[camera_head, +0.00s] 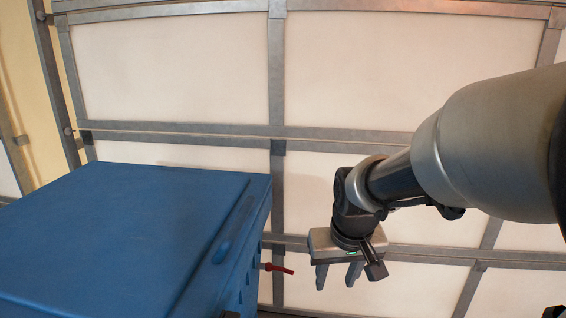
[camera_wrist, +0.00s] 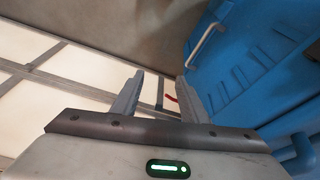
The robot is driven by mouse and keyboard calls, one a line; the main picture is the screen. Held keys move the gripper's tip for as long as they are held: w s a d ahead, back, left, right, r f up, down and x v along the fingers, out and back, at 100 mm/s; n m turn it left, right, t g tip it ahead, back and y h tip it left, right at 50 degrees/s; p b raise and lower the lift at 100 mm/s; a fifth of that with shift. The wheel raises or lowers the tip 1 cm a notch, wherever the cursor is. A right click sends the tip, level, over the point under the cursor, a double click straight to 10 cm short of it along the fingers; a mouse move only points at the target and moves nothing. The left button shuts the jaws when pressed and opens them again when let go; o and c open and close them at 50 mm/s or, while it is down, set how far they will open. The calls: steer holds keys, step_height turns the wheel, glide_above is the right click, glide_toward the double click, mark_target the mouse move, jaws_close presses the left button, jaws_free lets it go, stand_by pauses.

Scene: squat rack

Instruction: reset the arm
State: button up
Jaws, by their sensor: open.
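My gripper (camera_head: 337,276) hangs at the end of my arm in the head view, fingers pointing down, to the right of a blue box (camera_head: 120,225). Its two fingers are apart with nothing between them. In the wrist view, my gripper (camera_wrist: 160,97) shows both fingers spread and empty. The blue box's side (camera_wrist: 250,70) fills the right of that view, apart from the fingers as far as I can tell.
A silver handle (camera_wrist: 207,45) is on the box. A framed white panel wall (camera_head: 400,80) stands behind.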

steer(key=s+d+r+m+t, duration=0.1)
steer(key=s+d+r, duration=0.1)
steer(key=s+r, duration=0.35)
steer(key=s+d+r+t, duration=0.1)
steer(key=s+r, duration=0.2)
steer(key=s, duration=0.6)
step_height(320, 180, up, 18)
steer(key=p, duration=1.8)
steer(key=shift+s+d+r, duration=0.15)
steer(key=shift+s, duration=0.15)
steer(key=shift+r, duration=0.2)
steer(key=shift+c, duration=1.1)
